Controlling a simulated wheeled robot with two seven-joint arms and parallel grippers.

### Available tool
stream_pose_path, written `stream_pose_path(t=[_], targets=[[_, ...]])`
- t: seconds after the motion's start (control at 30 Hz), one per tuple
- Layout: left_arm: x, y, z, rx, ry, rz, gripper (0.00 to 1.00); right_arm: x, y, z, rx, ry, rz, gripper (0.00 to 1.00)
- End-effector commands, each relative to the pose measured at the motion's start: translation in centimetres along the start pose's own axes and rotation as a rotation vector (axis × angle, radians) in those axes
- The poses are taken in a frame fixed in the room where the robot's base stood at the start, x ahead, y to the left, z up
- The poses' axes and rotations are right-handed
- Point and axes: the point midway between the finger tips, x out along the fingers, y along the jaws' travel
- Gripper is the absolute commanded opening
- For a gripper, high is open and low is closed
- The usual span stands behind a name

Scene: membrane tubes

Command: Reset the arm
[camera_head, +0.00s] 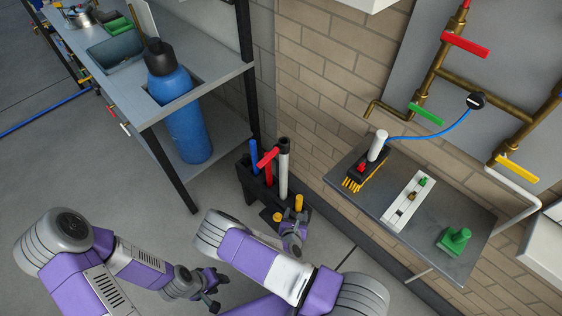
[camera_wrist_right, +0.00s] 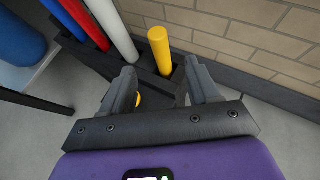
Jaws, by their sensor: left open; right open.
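My right gripper (camera_head: 293,228) is open, low beside the black tube rack (camera_head: 246,182) on the floor. In the right wrist view its open fingers (camera_wrist_right: 161,80) point at the rack, with a short yellow tube (camera_wrist_right: 160,50) upright beyond the fingertips. I see no tube held between them. A second yellow piece (camera_wrist_right: 138,99) shows low by the left finger, mostly hidden. The yellow tube (camera_head: 298,202) also shows in the head view. My left gripper (camera_head: 213,291) is open and empty over the floor at the lower left.
The rack holds a blue tube (camera_head: 254,157), a red tube (camera_head: 267,163) and a white tube (camera_head: 283,170). A brick wall (camera_head: 320,90) stands behind. A grey shelf (camera_head: 455,265) with several fittings is at right. A workbench (camera_head: 215,62) with a blue cylinder (camera_head: 182,110) is at left.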

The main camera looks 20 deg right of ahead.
Motion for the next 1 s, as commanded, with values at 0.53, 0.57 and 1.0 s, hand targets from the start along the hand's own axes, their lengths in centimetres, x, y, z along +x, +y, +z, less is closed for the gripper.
stream_pose_path(t=[0.53,0.57,1.0], targets=[[-1.3,0.5,0.1,0.000,0.000,0.000,0.43,-4.3,-2.3,-5.3,0.671,0.333,-0.238,0.61],[-1.5,0.6,0.1,0.000,0.000,0.000,0.43,-5.1,-2.3,-5.9,0.763,0.371,-0.277,0.61],[-3.6,1.3,0.2,0.000,0.000,0.000,0.43,-16.5,2.5,-6.1,1.942,0.730,-1.011,0.61]])
